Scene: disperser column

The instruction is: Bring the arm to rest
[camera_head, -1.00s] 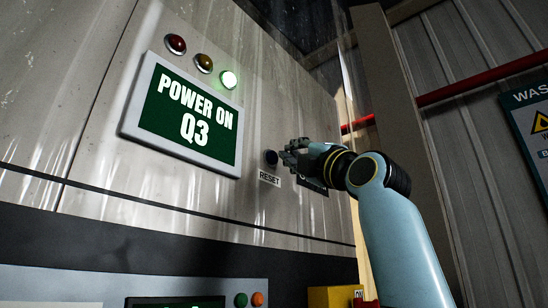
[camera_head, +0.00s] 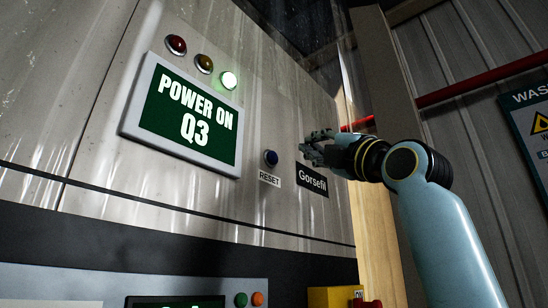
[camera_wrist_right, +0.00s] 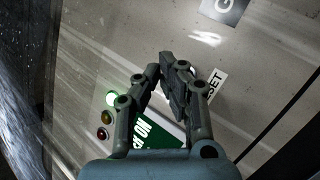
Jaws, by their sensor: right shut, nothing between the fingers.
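My right gripper (camera_head: 312,148) is shut and empty, in front of the grey column panel. It is to the right of the dark blue RESET button (camera_head: 271,157) and above the black "Gorsefil" plate (camera_head: 312,181), apart from the button in the head view. In the right wrist view the fingers (camera_wrist_right: 163,68) point at the panel, and the RESET label (camera_wrist_right: 215,84) shows partly behind them. My left gripper is not in view.
A screen (camera_head: 189,115) reads "POWER ON Q3". Above it the green lamp (camera_head: 228,80) is lit, beside yellow (camera_head: 204,64) and red (camera_head: 176,44) lamps. A red pipe (camera_head: 485,80) runs along the wall at right. A yellow box (camera_head: 330,298) stands low.

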